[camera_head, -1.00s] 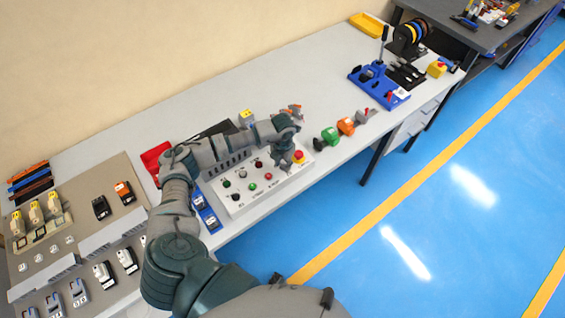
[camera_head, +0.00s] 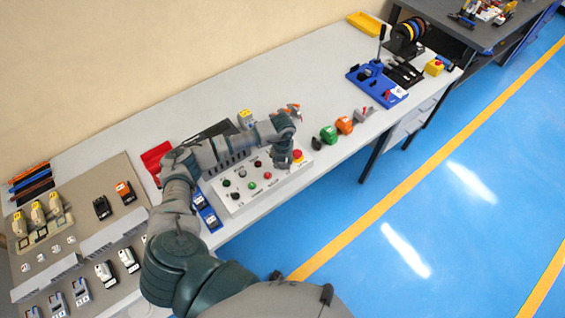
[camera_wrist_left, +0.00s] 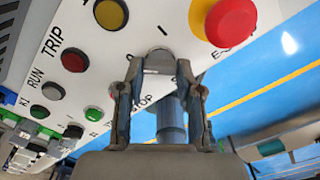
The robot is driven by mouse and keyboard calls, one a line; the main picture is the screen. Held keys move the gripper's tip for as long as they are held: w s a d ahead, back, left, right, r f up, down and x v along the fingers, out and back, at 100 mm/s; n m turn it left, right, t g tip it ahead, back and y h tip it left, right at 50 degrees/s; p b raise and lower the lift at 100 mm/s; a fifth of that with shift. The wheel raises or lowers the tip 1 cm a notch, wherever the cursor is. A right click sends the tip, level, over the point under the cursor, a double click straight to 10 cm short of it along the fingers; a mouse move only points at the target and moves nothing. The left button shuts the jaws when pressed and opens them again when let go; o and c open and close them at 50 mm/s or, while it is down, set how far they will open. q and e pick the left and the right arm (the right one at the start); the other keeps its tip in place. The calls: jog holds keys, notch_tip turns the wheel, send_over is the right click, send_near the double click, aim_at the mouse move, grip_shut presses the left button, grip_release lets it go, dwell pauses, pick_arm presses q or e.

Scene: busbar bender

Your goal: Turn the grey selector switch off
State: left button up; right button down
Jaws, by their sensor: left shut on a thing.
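The white control panel (camera_head: 240,208) lies on the bench in the head view, with several coloured buttons and knobs on its top. My left gripper (camera_head: 283,165) is over its right end, beside the red and yellow emergency stop (camera_head: 297,156). In the left wrist view, my left gripper (camera_wrist_left: 158,68) has its two fingers on either side of a small grey knob (camera_wrist_left: 158,55), which seems to be the grey selector switch, and is shut on it. The fingers partly cover the knob, so I cannot tell its setting. The arm hides it in the head view. My right gripper is not in view.
In the wrist view the large emergency stop (camera_wrist_left: 230,22) is close to the right finger, and a yellow button (camera_wrist_left: 111,14) is to the left. Green and orange parts (camera_head: 328,134) lie right of the panel. A red tray (camera_head: 156,157) is behind the arm.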

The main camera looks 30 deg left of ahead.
pick_arm(q)
jog(key=shift+w+a+r, duration=0.1)
jog(key=shift+w+r, duration=0.15)
jog(key=o, duration=0.9)
jog(key=shift+o, duration=1.2)
jog(key=shift+s+f, duration=0.1)
jog(key=shift+f, duration=0.05)
notch_tip(320, 180, up, 12)
jog(key=shift+f, duration=0.1)
